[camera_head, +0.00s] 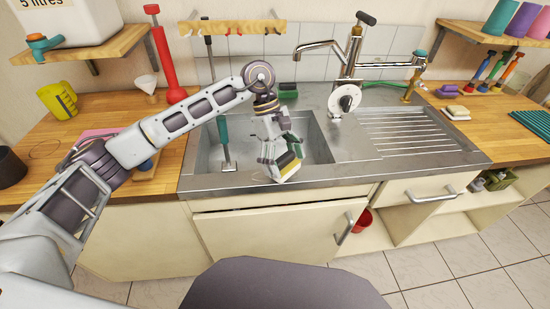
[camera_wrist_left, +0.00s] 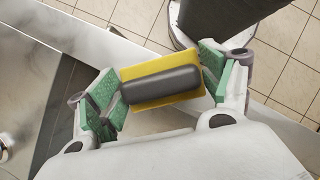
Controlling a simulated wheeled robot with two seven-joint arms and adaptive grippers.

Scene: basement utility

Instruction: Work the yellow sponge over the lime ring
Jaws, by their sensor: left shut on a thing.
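The yellow sponge (camera_wrist_left: 158,68) has a dark rounded grip on its back. In the left wrist view it sits between the green pads of my left gripper (camera_wrist_left: 162,88), which is shut on it. In the head view my left gripper (camera_head: 281,160) hangs over the front rim of the steel sink (camera_head: 325,180), with the sponge (camera_head: 287,160) low and tilted in its fingers. I cannot tell whether the sponge touches the steel. My right gripper is not in view.
A teal-handled tool (camera_head: 224,140) stands in the basin left of my gripper. The faucet (camera_head: 350,60) and a white round object (camera_head: 345,99) stand behind. The ribbed drainboard (camera_head: 405,135) on the right is clear. A yellow cup (camera_head: 58,101) and red tool (camera_head: 163,60) are left.

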